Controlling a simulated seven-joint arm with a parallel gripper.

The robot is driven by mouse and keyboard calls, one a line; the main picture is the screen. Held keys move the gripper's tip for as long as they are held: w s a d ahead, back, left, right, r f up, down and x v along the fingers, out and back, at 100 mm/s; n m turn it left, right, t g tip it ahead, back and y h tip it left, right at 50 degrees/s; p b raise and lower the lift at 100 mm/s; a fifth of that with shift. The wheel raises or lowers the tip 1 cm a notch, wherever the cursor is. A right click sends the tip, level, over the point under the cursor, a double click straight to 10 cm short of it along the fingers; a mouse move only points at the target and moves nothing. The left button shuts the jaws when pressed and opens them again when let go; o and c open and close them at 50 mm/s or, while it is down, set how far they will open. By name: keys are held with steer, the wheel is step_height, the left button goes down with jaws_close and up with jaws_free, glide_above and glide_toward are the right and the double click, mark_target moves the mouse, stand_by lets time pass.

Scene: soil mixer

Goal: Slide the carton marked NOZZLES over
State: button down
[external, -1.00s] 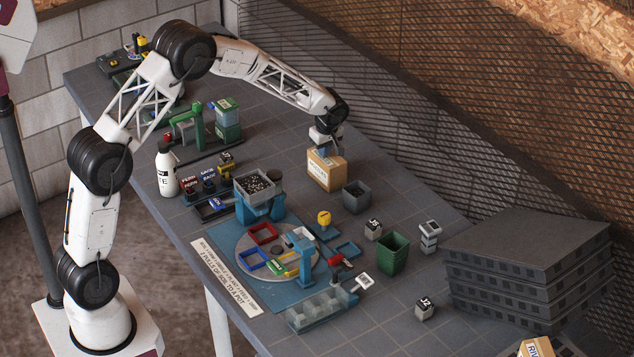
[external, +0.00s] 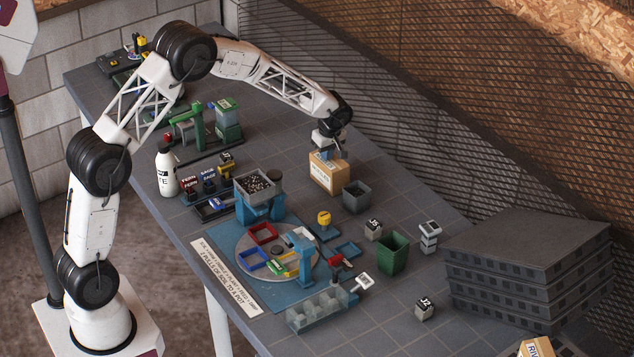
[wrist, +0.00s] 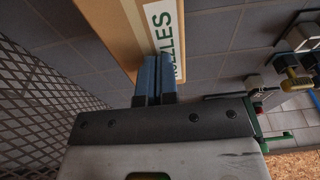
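The cardboard carton (external: 331,174) stands upright on the grey table below my gripper. In the wrist view the carton (wrist: 115,32) fills the upper middle, with a white label reading NOZZLES in green. My gripper (wrist: 156,64) has its two blue fingers side by side with only a thin dark line between them. They are shut and overlap the carton's labelled face in the wrist view. In the external view my gripper (external: 328,154) is at the carton's far upper side, and its fingertips are partly hidden. I cannot tell exactly where they touch.
A grey bin (external: 356,197) stands close to the carton's front right. A soil hopper (external: 257,188) on a blue stand is to the left. A green bin (external: 393,254) and stacked dark crates (external: 530,265) are farther right. A mesh wall (external: 400,120) runs behind the table.

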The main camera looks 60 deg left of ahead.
mark_target(349, 169)
steer(key=shift+r, duration=0.15)
steer(key=shift+s+r, duration=0.1)
steer(key=shift+r, duration=0.05)
steer(key=d, duration=1.2)
steer(key=shift+r, duration=0.1)
